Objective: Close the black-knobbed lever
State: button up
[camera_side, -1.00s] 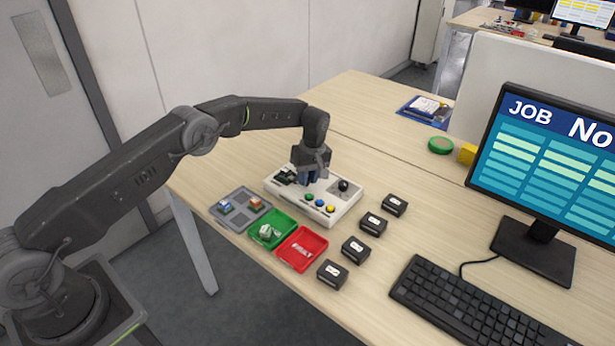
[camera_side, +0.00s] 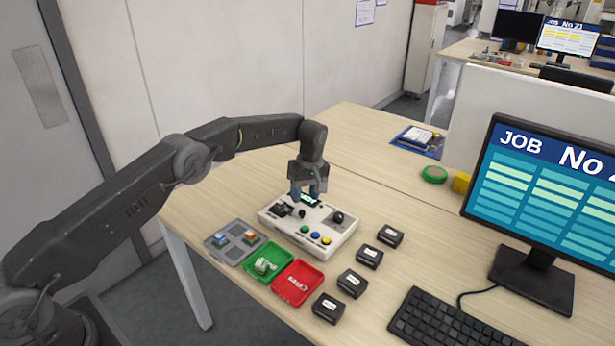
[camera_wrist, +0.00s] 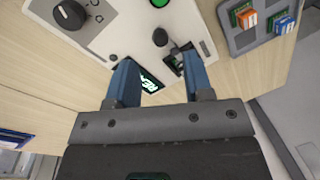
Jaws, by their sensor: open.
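The white control box (camera_side: 285,228) lies on the table. A black fixture (camera_side: 283,209) sits at its left end, and a small black knob (camera_side: 302,213) stands beside it. In the wrist view, the black knob (camera_wrist: 160,37) appears to belong to the lever at the dark fixture (camera_wrist: 174,62). The lever's exact angle is hard to tell. My gripper (camera_side: 306,192) is above the box, open and empty. In the wrist view, its blue fingertips (camera_wrist: 157,66) are apart, with the lit green display (camera_wrist: 149,83) between them. The right finger partly covers the fixture.
A large black dial (camera_side: 338,218) and coloured buttons (camera_side: 315,234) are on the box. A grey tray (camera_side: 224,258), green tray (camera_side: 251,276) and red tray (camera_side: 280,291) lie in front. Several small black boxes (camera_side: 352,283) stand right. A keyboard and monitor (camera_side: 543,185) are farther right.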

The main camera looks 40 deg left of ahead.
notch_tip(320, 180, up, 7)
jog(key=shift+w+d, duration=0.25)
jog(key=shift+w, duration=0.15)
